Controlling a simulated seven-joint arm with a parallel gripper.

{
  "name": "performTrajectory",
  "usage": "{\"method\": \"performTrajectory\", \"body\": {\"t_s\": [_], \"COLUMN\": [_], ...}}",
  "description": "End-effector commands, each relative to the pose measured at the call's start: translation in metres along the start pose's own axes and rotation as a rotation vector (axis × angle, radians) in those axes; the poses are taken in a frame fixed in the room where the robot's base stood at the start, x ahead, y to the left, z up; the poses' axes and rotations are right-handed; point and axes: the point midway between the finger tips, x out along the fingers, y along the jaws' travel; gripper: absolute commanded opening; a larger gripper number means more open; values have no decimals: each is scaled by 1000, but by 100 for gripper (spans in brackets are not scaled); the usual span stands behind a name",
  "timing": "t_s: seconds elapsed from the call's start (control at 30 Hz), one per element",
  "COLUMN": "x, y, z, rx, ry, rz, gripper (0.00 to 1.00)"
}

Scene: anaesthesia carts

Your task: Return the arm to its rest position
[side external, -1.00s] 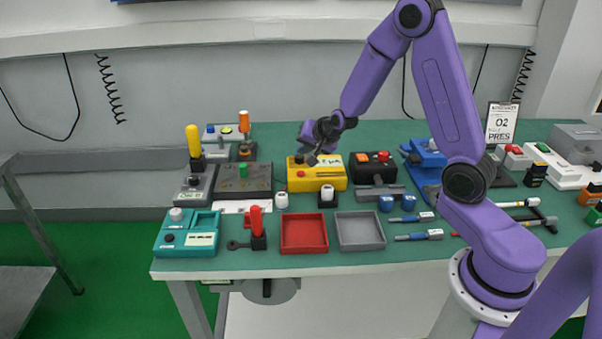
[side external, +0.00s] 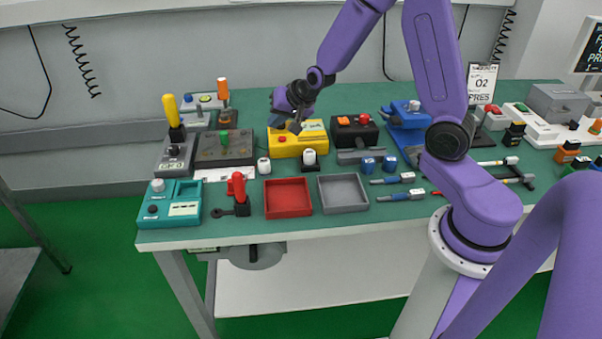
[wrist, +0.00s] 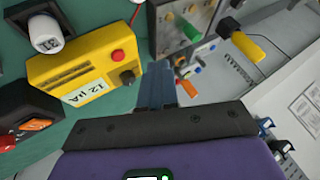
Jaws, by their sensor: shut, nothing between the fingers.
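My purple arm reaches over the green-topped bench in the side external view. My gripper (side external: 293,128) points down over the back of the yellow box (side external: 299,139). In the wrist view the two dark fingers (wrist: 158,88) lie together, shut and empty. There the yellow box (wrist: 85,70), with a red button, a black knob and a "12 µA" label, lies to the left of the fingers. A gap shows between fingers and box in that view. The side external view does not settle how high the fingertips are.
A dark panel with a green knob (side external: 224,148) and a yellow-handled lever (side external: 174,118) stand left. A black box (side external: 354,131) and a blue clamp-like device (side external: 407,115) stand right. Red (side external: 288,198) and grey (side external: 343,194) empty trays lie in front. The air above the bench looks clear.

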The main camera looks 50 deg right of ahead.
Motion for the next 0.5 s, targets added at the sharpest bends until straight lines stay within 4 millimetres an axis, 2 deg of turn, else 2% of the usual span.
{"method": "performTrajectory", "body": {"t_s": [0.03,0.1,0.23,0.37,0.5], "x": [-12,-28,-62,-100,-144], "y": [-13,-24,-36,-36,-25], "z": [19,45,93,136,175], "rx": [-79,-190,-404,-624,-870], "ry": [-52,-130,-262,-380,-496], "rz": [-20,-37,-69,-98,-125], "gripper": [0,0,0,0,0]}}
